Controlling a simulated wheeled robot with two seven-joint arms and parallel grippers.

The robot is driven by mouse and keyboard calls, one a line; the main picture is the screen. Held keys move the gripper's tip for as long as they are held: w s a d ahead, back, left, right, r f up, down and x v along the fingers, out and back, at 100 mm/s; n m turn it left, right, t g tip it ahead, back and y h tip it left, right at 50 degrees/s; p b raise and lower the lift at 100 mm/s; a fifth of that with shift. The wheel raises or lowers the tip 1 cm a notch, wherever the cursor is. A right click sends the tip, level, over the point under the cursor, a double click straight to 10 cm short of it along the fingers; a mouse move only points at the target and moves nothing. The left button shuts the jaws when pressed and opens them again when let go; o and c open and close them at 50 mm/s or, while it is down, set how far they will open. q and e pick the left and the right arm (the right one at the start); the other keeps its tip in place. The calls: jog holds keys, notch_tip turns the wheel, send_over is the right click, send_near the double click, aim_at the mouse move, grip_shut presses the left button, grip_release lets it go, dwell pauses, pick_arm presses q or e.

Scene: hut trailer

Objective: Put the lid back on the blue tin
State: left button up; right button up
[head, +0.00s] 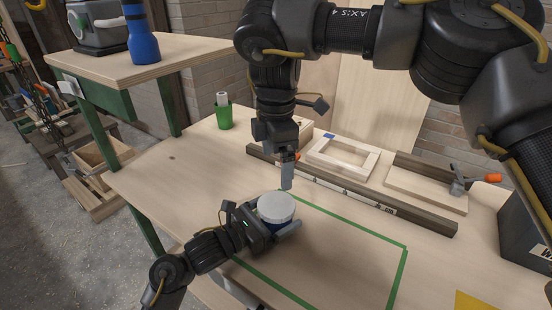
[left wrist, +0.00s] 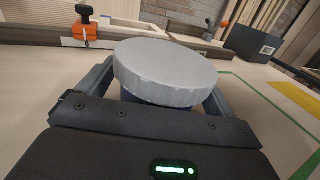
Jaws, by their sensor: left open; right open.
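The blue tin (head: 276,224) stands on the workbench at the left edge of the green-taped area. The pale grey lid (head: 276,204) is on top of the tin; it also shows in the left wrist view (left wrist: 165,72), where it hides most of the tin. I cannot tell whether the lid is fully seated. My left gripper (head: 278,222) is open, low at the bench, with its fingers on either side of the tin. My right gripper (head: 288,174) is open and empty, pointing down just above the lid.
A dark rail (head: 400,214) crosses the bench behind the tin, with a white wooden frame (head: 343,157) beyond it. A clamp (head: 458,186) and a dark box (head: 524,226) are at right. A green cup (head: 224,115) stands at the back left. The taped area (head: 335,255) is clear.

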pick_arm(q)
jog(key=b+v, duration=0.1)
jog(key=v, duration=1)
jog(key=shift+b, duration=0.3)
